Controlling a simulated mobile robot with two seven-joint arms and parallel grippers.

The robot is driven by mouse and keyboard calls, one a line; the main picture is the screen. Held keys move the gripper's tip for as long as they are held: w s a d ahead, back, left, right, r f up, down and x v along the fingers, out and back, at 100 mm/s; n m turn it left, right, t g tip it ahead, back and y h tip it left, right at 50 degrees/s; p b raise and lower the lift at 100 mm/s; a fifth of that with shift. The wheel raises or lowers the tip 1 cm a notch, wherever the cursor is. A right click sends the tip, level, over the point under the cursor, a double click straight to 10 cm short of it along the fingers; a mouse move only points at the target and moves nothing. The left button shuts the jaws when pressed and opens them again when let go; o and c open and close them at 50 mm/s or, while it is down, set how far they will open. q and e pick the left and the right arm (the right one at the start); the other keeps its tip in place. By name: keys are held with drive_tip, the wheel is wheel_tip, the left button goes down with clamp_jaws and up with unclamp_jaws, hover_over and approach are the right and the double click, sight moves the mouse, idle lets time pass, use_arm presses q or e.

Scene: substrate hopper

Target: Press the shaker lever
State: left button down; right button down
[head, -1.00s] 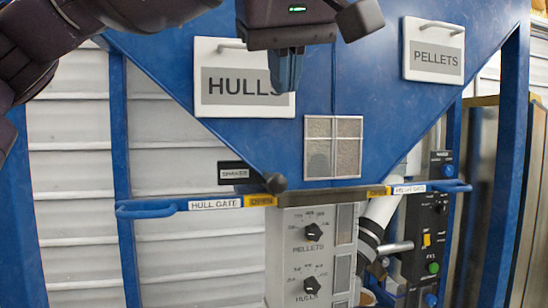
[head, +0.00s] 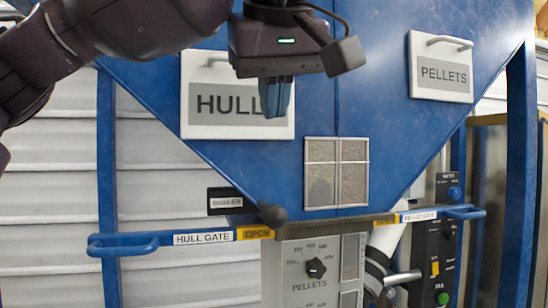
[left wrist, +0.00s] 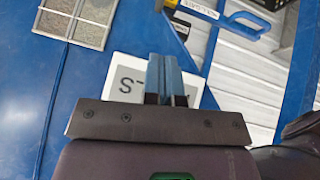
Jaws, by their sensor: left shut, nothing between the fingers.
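The shaker lever's dark round knob (head: 272,215) sticks out at the lower tip of the blue hopper, just right of the black SHAKER label (head: 232,201). My left gripper (head: 276,114) is shut and empty, fingers pointing down. In the head view it overlaps the right part of the HULLS sign (head: 215,125), above the knob. Its closed blue fingers also show in the left wrist view (left wrist: 164,62), over a white sign (left wrist: 125,70). I cannot tell how far the fingertips stand from the hopper. My right gripper is not in view.
Blue gate handles labelled HULL GATE (head: 203,238) and PELLET GATE (head: 420,216) flank the hopper's bottom. A dial panel (head: 316,280) hangs below it. A mesh window (head: 337,173) and PELLETS sign (head: 441,72) lie to the right. Blue posts (head: 108,170) stand at both sides.

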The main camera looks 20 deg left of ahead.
use_arm(q)
hover_over(275, 211)
drive_tip(key=f, duration=0.5)
drive_tip(key=a+f, duration=0.1)
drive_tip(key=f, duration=0.1)
drive_tip(key=shift+f, duration=0.25)
drive_tip(key=shift+d+f, duration=0.25)
drive_tip(key=shift+f, duration=0.9)
drive_tip(key=shift+d+f, duration=0.2)
drive_tip(key=shift+f, duration=0.65)
